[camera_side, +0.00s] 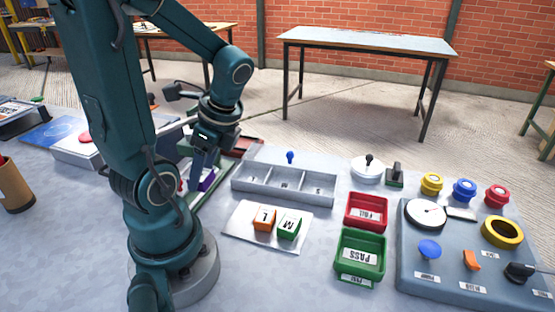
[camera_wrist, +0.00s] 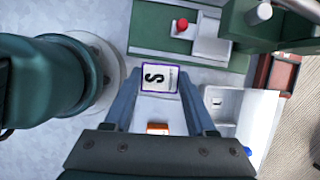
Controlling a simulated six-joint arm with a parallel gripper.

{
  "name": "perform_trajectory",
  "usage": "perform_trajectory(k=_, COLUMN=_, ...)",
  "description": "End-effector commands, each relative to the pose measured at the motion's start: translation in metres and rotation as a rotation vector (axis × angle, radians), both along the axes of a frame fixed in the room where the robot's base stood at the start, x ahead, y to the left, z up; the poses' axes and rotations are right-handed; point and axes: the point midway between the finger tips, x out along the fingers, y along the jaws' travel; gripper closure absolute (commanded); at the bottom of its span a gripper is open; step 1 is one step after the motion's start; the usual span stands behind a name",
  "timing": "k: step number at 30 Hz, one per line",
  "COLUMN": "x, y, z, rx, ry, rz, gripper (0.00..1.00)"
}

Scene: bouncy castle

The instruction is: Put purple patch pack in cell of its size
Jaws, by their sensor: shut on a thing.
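The purple patch pack (camera_wrist: 173,91) has a white face marked S and sits between the fingertips of my gripper (camera_wrist: 158,88) in the wrist view. In the side view a purple edge of the pack (camera_side: 207,181) shows at my gripper (camera_side: 203,176), which is shut on it, left of the grey tray. The grey tray (camera_side: 284,198) has three cells in a row, with small labels on their floors. In the wrist view part of the tray (camera_wrist: 262,110) lies to the right of the pack. I cannot read the cell labels.
An orange pack (camera_side: 264,219) marked L and a green pack (camera_side: 289,226) marked M lie on a pale plate (camera_side: 243,215) in front of the tray. Red FAIL (camera_side: 367,211) and green PASS (camera_side: 360,254) bins stand right. A blue knob (camera_side: 290,157) rises behind the tray.

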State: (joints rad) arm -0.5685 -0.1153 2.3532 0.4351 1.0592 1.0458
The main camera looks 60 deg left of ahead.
Motion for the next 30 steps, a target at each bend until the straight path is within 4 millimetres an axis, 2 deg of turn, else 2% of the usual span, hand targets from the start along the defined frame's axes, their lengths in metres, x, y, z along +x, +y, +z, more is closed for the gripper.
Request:
perform_trajectory(k=6, x=-0.026, y=0.016, z=0.018, rx=0.005, ry=-0.003, rz=0.009, gripper=0.98)
perform_trajectory(k=12, x=-0.037, y=0.025, z=0.027, rx=0.001, ry=-0.001, rz=0.004, gripper=0.98)
perform_trajectory(k=30, x=-0.042, y=0.028, z=0.058, rx=0.002, ry=-0.001, rz=-0.002, gripper=0.98)
